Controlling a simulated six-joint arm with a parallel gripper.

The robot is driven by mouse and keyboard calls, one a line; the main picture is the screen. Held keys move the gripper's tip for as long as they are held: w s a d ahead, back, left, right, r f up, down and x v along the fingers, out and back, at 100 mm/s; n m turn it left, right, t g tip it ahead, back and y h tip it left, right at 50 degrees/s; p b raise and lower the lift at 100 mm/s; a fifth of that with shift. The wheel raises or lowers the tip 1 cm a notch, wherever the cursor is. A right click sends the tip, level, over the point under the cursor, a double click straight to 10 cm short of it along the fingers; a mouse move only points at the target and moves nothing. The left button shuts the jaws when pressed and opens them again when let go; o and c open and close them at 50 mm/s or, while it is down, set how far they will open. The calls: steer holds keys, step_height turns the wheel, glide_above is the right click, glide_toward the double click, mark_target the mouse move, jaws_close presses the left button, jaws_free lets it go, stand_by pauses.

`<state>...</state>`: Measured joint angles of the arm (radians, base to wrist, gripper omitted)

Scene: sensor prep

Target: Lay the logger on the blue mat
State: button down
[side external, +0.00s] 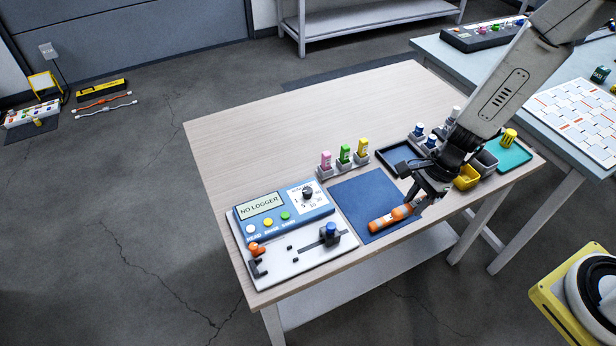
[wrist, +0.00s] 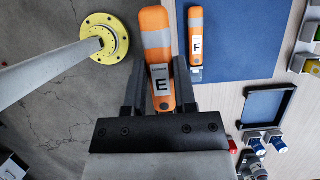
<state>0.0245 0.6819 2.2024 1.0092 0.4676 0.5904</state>
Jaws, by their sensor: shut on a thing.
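My gripper (side external: 418,202) is shut on an orange logger with a grey band and a label E (wrist: 161,84). In the wrist view, the fingers (wrist: 158,68) stand on either side of it. A second orange logger, labelled F (wrist: 196,44), lies on the blue mat (wrist: 240,40). In the side view, logger F (side external: 380,222) is on the blue mat (side external: 350,197) near its front right, and logger E (side external: 408,210) overlaps its right end. In the wrist view, E appears left of the mat's edge, against the floor. Its height above the table is hard to tell.
A reader station (side external: 285,225) showing "NO LOGGER" stands left of the mat. A rack with pink, green and yellow items (side external: 344,158) is behind it. A dark tray (side external: 398,158), a yellow bin (side external: 467,177) and a teal tray (side external: 513,158) lie right. The table's back left is clear.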

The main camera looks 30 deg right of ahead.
steer(key=w+a+f, duration=0.1)
steer(key=w+f, duration=0.3)
steer(key=w, duration=0.4)
glide_above(363, 207)
steer(key=s+d, duration=0.1)
steer(key=s, duration=0.1)
steer(key=f, duration=0.3)
steer(key=shift+w+d+f, duration=0.15)
steer(key=shift+w+f, duration=0.1)
steer(key=shift+f, duration=0.15)
steer(key=shift+w+f, duration=0.5)
steer(key=shift+f, duration=0.05)
steer(key=shift+f, duration=0.1)
steer(key=shift+w+f, duration=0.2)
steer(key=shift+f, duration=1.55)
steer(key=shift+f, duration=0.15)
steer(key=shift+c, duration=2)
jaws_free()
